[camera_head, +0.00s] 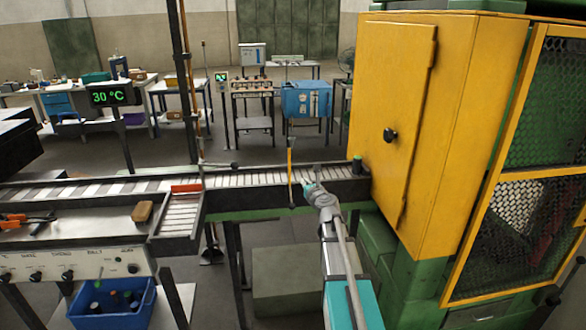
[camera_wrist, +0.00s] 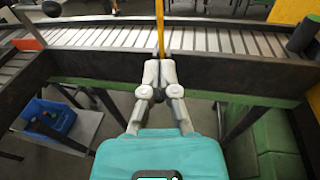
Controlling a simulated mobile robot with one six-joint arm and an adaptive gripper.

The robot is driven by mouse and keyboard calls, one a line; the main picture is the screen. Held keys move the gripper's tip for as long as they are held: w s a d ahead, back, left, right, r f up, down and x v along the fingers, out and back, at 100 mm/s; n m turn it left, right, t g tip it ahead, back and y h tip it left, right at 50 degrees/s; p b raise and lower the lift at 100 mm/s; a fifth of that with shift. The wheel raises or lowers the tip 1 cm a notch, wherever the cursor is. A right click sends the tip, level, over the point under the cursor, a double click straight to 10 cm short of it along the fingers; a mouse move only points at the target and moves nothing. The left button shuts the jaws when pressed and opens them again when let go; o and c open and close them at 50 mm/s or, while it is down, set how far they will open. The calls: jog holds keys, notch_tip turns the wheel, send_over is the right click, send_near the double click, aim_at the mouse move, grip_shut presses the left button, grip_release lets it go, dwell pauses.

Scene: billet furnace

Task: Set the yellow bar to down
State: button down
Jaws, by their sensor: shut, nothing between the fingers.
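The yellow bar (camera_head: 290,164) is a thin upright bar at the front edge of the roller conveyor, with a dark lower part. In the wrist view the yellow bar (camera_wrist: 160,28) rises straight up just past my fingertips. My gripper (camera_head: 307,186) is at the conveyor's front side, just right of the bar in the head view. In the wrist view my gripper (camera_wrist: 160,60) has its fingertips together with nothing between them, close to the bar's lower part. I cannot tell whether they touch it.
The roller conveyor (camera_head: 245,178) runs across to the yellow cabinet (camera_head: 395,120) on the right. A red bar (camera_head: 186,188) lies by the side rollers. A control panel (camera_head: 75,270) and a blue bin (camera_head: 112,304) are at lower left. Floor behind the conveyor is partly clear.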

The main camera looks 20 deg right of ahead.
aim_at(290, 165)
jog(key=shift+w, duration=0.1)
jog(key=w, duration=0.4)
jog(key=w+f, duration=0.1)
jog(key=w, duration=0.4)
jog(key=w+d+b, duration=0.1)
jog(key=w, duration=0.3)
jog(key=shift+w+f, duration=0.15)
jog(key=shift+w, duration=0.2)
jog(key=shift+w, duration=0.2)
jog(key=shift+d, duration=0.1)
